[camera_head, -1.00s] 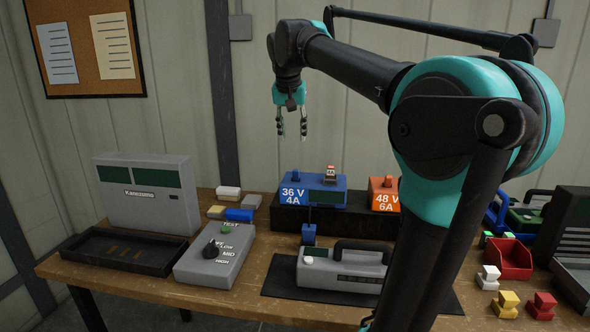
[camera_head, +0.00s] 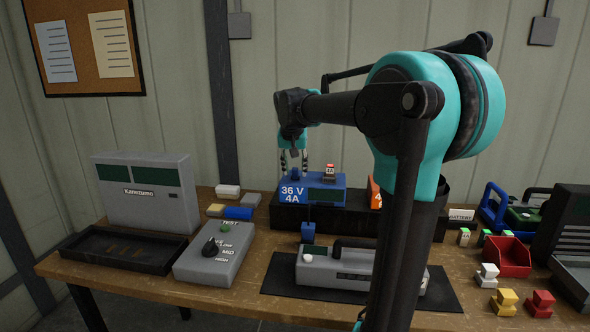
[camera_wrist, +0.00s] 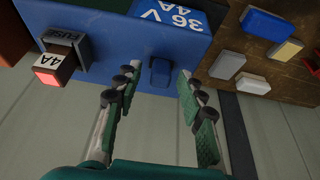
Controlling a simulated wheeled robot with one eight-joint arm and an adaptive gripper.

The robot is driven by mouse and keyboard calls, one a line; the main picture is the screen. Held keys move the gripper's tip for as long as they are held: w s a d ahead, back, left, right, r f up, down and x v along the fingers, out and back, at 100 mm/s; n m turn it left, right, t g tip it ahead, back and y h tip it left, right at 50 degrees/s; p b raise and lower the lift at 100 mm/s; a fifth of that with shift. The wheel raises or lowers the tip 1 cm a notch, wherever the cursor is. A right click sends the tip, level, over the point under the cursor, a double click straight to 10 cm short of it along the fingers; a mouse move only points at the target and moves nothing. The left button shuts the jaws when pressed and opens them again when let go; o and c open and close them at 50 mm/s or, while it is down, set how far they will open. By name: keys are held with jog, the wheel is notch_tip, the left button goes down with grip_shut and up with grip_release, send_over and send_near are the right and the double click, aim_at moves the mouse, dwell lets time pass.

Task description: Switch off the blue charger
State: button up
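The blue charger (camera_head: 325,192), marked 36 V 4A, sits on a black riser at the back of the bench. My gripper (camera_head: 293,168) points down just above that end. A 4A fuse with a red top (camera_wrist: 55,66) stands on the charger beside the switch.
An orange charger (camera_head: 374,194) is mostly hidden behind my arm. A grey tester with a knob (camera_head: 212,253), a grey battery pack with a black handle (camera_head: 335,268) and a red bin (camera_head: 507,257) occupy the bench. Small coloured blocks (camera_head: 238,213) lie left of the riser.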

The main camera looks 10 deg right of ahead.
grip_shut()
dwell(0.3)
jog(key=shift+f, duration=0.1)
jog(key=shift+s+t, duration=0.25)
jog(key=shift+t, duration=0.45)
grip_release()
